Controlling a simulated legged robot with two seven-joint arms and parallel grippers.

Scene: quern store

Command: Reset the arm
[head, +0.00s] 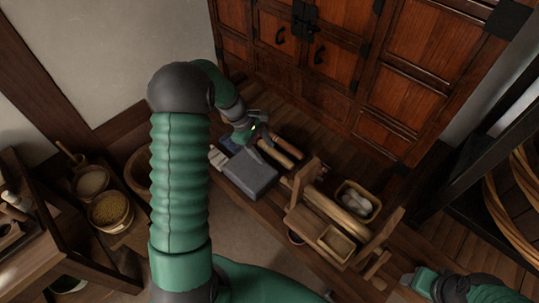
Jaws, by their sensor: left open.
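My left arm rises through the middle of the head view, bends at the top and reaches down to the bench. My left gripper (262,130) is open and appears empty. It is over the far left part of the low wooden bench (270,215), close to a dark grey block (250,174) and some wooden-handled tools (278,152). I cannot tell whether it touches them. Part of my right arm shows at the lower right, but no right gripper fingers can be made out.
A wooden stand (318,205) and a tray of pale items (358,200) are on the bench. A wooden cabinet (330,60) stands behind it. Bowls of grain (111,210) are at the left. Large hoops (520,190) are at the right edge. My left arm hides part of the floor.

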